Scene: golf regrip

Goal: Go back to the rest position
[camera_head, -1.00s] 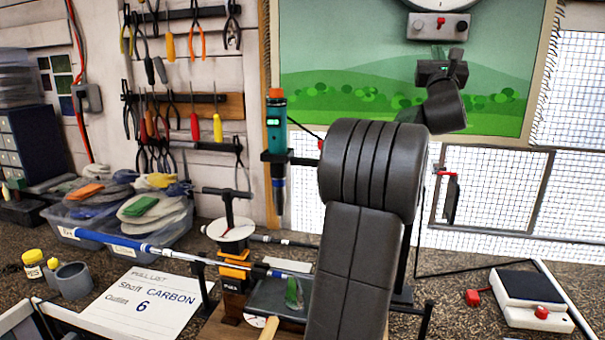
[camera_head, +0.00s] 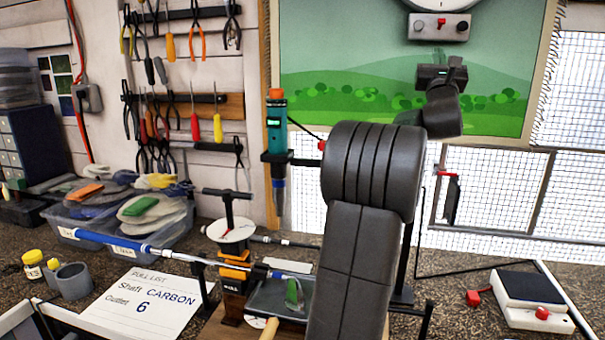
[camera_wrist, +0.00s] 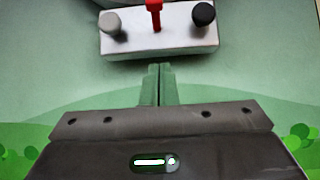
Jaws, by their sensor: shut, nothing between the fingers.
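My gripper shows in the wrist view (camera_wrist: 158,84) with its two greenish fingers together and nothing between them. In the head view my arm rises in front of the bench, and its wrist end is up before the green landscape panel (camera_head: 330,55). The fingers are mostly hidden there behind my own wrist. In the wrist view the fingertips point at a pale control box (camera_wrist: 160,38) with a red switch and two knobs. I cannot tell the gap between them.
A blue-gripped club (camera_head: 130,243) lies across a holder on the bench. A teal tool (camera_head: 277,125) hangs in a bracket left of my arm. Clear bins (camera_head: 120,235), a paper list (camera_head: 145,303) and a black-and-white device (camera_head: 530,297) occupy the bench. Pliers hang at upper left.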

